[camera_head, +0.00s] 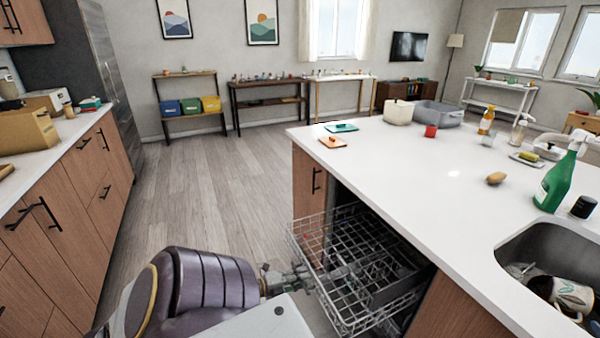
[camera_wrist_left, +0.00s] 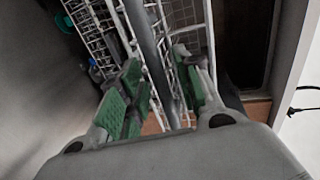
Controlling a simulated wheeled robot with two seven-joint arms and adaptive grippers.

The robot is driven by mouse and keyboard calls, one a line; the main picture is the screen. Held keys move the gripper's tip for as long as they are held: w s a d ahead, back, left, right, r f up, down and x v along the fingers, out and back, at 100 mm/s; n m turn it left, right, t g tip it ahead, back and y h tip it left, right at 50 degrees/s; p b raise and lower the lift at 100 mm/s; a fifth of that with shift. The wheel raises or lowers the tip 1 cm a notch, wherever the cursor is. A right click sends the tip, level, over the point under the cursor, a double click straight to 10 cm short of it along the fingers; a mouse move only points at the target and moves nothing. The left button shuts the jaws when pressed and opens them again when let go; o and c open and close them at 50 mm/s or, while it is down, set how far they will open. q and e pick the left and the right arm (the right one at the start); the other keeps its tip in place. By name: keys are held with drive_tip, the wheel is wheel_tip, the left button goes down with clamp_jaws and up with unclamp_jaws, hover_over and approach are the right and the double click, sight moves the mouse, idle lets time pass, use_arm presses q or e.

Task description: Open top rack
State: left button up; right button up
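The top rack (camera_head: 352,232) is a white wire basket that sticks out to the left from the dishwasher opening under the island counter. In the left wrist view its wires (camera_wrist_left: 188,14) run away beyond the fingers. My left gripper (camera_head: 322,277) is at the rack's front left side. In the left wrist view the left gripper (camera_wrist_left: 157,75) has its green-padded fingers apart, with a grey bar and rack wires showing between them. I cannot tell whether the fingers touch the rack. The dishwasher's inside is mostly hidden by the counter and rack. My right gripper is not in view.
The white island counter (camera_head: 400,160) overhangs the rack. A sink (camera_head: 550,262) with dishes is at right, with a green spray bottle (camera_head: 560,178) behind it. Wooden cabinets (camera_head: 70,195) line the left. The floor (camera_head: 215,190) between is clear.

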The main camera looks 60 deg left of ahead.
use_arm(q)
drive_tip(key=v, duration=1.2)
idle(0.5)
drive_tip(key=shift+s, duration=0.15)
idle(0.5)
